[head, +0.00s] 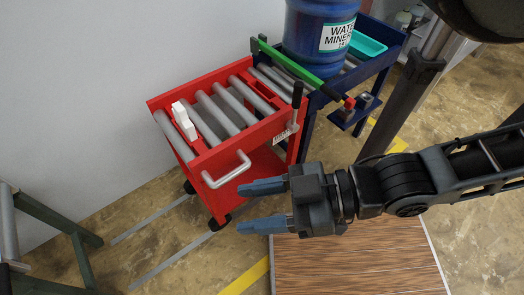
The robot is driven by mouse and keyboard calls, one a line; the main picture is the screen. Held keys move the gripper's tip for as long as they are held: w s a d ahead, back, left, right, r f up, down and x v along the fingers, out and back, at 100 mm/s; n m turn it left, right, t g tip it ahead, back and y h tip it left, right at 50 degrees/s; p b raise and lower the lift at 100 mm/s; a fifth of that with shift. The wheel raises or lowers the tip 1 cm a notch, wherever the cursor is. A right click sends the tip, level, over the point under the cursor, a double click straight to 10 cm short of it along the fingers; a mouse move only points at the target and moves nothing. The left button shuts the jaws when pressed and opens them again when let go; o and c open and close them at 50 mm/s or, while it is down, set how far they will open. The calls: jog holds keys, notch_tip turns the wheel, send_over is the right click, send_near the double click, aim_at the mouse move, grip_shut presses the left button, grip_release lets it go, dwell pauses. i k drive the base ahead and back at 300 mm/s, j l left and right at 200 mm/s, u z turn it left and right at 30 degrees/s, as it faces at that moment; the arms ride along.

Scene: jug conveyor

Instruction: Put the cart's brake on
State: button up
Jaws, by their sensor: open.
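The red cart (206,168) stands against the wall at the middle left, with grey rollers across its top. A silver push handle (227,171) is on its near side. A dark upright lever (296,97) stands at its right corner, beside a small label plate; I cannot tell whether it is the brake. Black castors (218,222) show under the cart. My gripper (262,206) is open and empty, with its blue fingers pointing left, in front of the cart and below the handle in the picture. It looks apart from the cart.
A blue roller stand (306,135) adjoins the cart at the right, carrying a blue water jug (310,40) and a teal tray (366,46). A green bar (286,61) lies between them. A green frame (75,240) stands lower left.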

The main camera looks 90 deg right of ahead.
aim_at(290, 126)
jog(key=z, duration=1.8)
jog(key=l, duration=0.1)
